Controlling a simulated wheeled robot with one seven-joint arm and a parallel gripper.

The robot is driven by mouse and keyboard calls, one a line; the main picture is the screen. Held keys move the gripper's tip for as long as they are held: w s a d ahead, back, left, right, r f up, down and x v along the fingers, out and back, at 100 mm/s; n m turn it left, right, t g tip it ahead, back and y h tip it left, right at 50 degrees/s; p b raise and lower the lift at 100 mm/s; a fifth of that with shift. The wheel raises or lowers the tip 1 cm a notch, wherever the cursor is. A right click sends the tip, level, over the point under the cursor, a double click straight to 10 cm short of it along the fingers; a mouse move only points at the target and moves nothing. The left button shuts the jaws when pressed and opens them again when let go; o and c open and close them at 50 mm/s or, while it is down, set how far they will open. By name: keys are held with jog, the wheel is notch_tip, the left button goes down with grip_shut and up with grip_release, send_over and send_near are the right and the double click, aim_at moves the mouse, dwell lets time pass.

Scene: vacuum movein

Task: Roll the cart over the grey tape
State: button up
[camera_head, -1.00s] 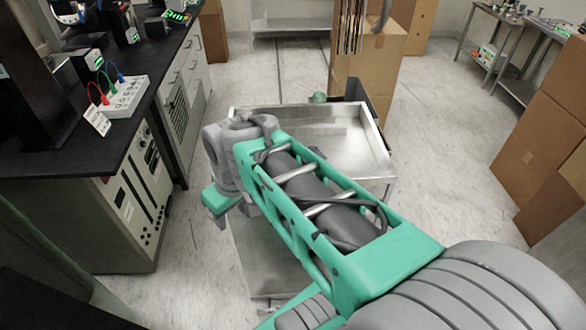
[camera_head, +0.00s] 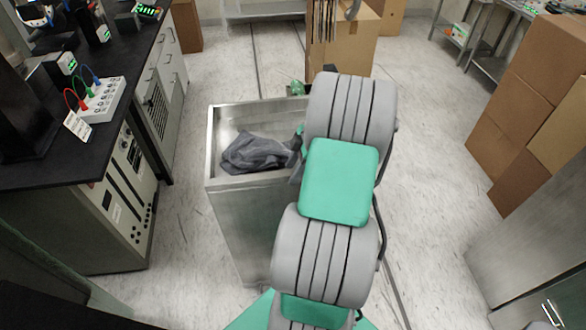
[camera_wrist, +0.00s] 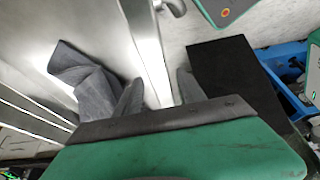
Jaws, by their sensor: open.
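The steel cart (camera_head: 240,215) stands ahead of me, close to the bench at left. A crumpled grey cloth (camera_head: 258,152) lies in its tray top; it also shows in the wrist view (camera_wrist: 85,78). My arm covers the cart's right part in the head view. My gripper (camera_wrist: 159,76) is open, its two grey fingers on either side of the cart's rim (camera_wrist: 144,40), with a gap between them. I cannot tell whether either finger touches the rim. I cannot pick out the grey tape for sure; a thin dark line (camera_head: 257,60) runs along the floor behind the cart.
A black bench (camera_head: 90,145) with instruments lines the left. A cardboard box (camera_head: 345,45) stands behind the cart, and stacked boxes (camera_head: 530,100) stand at right. Open floor (camera_head: 430,130) lies between. A blue crate (camera_wrist: 290,65) shows in the wrist view.

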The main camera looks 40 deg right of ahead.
jog(key=shift+a+f, duration=0.1)
jog(key=shift+f, duration=0.15)
jog(key=shift+c, duration=0.4)
grip_shut()
dwell(0.9)
